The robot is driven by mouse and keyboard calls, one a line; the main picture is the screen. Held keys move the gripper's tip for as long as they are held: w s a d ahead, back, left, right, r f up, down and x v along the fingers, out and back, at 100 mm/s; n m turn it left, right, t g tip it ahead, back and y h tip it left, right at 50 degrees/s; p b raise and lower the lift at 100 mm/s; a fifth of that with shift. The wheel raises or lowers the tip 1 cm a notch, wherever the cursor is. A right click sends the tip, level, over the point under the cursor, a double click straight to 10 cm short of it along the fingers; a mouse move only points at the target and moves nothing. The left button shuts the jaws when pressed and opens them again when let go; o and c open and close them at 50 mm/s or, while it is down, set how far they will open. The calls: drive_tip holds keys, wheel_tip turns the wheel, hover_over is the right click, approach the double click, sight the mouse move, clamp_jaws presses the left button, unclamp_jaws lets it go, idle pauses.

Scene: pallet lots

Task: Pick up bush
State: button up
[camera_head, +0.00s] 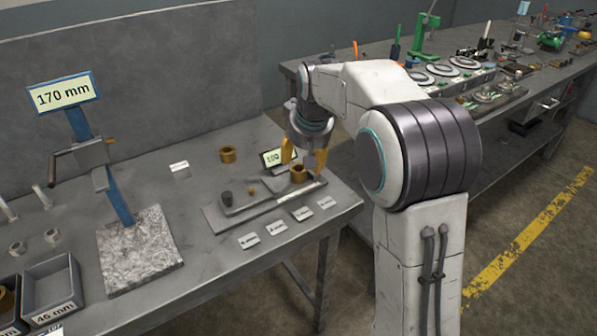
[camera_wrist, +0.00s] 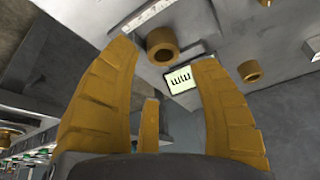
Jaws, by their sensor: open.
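One brass bush (camera_head: 298,174) with a dark bore stands on the flat grey fixture plate (camera_head: 238,215). It also shows in the wrist view (camera_wrist: 161,43), beyond my fingertips and between them in the picture. A second brass bush (camera_head: 227,154) stands on the bare bench behind the plate, and in the wrist view (camera_wrist: 250,71) it is right of my fingers. My gripper (camera_head: 303,160) has orange-yellow fingers, spread open with nothing between them. It is above the plate bush; whether a finger touches that bush I cannot tell.
A small display (camera_head: 272,158) stands close beside my gripper. A dark cylinder (camera_head: 227,198) and a small brass piece are on the plate. White labels (camera_head: 276,228) lie in front. A 170 mm gauge stand (camera_head: 118,195) and grey bins (camera_head: 52,286) are at left.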

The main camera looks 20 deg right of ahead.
sight(299, 168)
drive_tip(key=shift+x, duration=0.9)
drive_tip(key=shift+w+b+x, duration=0.15)
drive_tip(key=shift+b+x, duration=0.25)
drive_tip(key=shift+x, duration=1.05)
drive_tip(key=shift+w+b+x, duration=0.15)
drive_tip(key=shift+b+x, duration=0.25)
drive_tip(key=shift+x, duration=1.05)
drive_tip(key=shift+a+r, duration=0.1)
drive_tip(key=shift+a, duration=0.05)
drive_tip(key=shift+c, duration=0.2)
drive_tip(key=c, duration=1)
